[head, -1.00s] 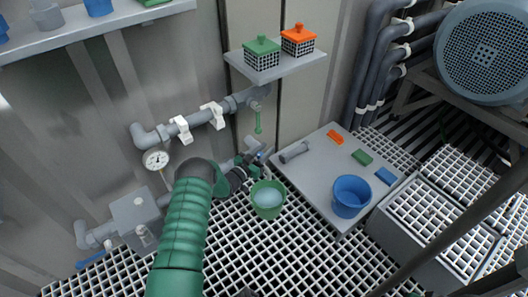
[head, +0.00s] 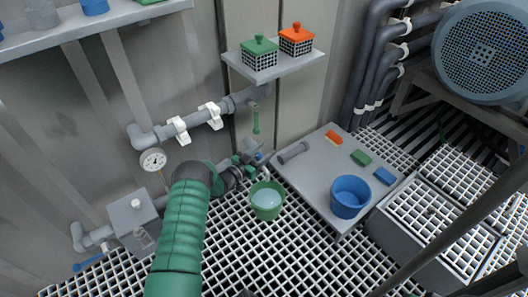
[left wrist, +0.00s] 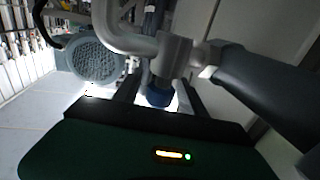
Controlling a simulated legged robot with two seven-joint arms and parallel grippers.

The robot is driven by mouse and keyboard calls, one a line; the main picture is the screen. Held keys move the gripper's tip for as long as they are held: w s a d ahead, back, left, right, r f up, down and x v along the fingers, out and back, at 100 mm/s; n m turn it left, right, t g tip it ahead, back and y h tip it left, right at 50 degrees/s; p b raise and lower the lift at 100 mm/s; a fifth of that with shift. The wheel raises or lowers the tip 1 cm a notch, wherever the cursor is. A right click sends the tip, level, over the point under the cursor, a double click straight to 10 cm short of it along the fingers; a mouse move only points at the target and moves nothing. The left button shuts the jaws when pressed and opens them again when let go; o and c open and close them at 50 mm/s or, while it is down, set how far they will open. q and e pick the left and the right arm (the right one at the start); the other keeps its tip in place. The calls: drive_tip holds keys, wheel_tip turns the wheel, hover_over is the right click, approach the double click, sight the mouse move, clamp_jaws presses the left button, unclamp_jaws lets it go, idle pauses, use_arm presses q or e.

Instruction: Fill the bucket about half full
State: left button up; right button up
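A green bucket (head: 266,212) stands upright on the grating in the middle of the head view. Pale water (head: 266,197) shows inside it; its exact depth is hard to tell. A small tap (head: 250,150) on the wall pipe is above and behind it, with a pale spout (head: 264,173) over the rim. My left gripper (head: 243,171) is beside the tap, left of the bucket. In the left wrist view its dark fingers (left wrist: 160,98) stand apart, with a blue part (left wrist: 159,94) showing between them below the grey tap body (left wrist: 174,54). My right gripper is out of view.
A grey table (head: 312,180) to the right carries a blue bucket (head: 350,197), a grey cylinder (head: 293,153) and small coloured blocks. A gauge (head: 153,160) and pipes line the wall. A shelf (head: 275,69) with two lidded baskets hangs above. Open grating lies in front of the bucket.

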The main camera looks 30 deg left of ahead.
use_arm(q)
drive_tip(key=p+v, duration=0.4)
drive_tip(key=v, duration=0.3)
drive_tip(key=shift+s, duration=0.25)
drive_tip(key=shift+w, duration=0.1)
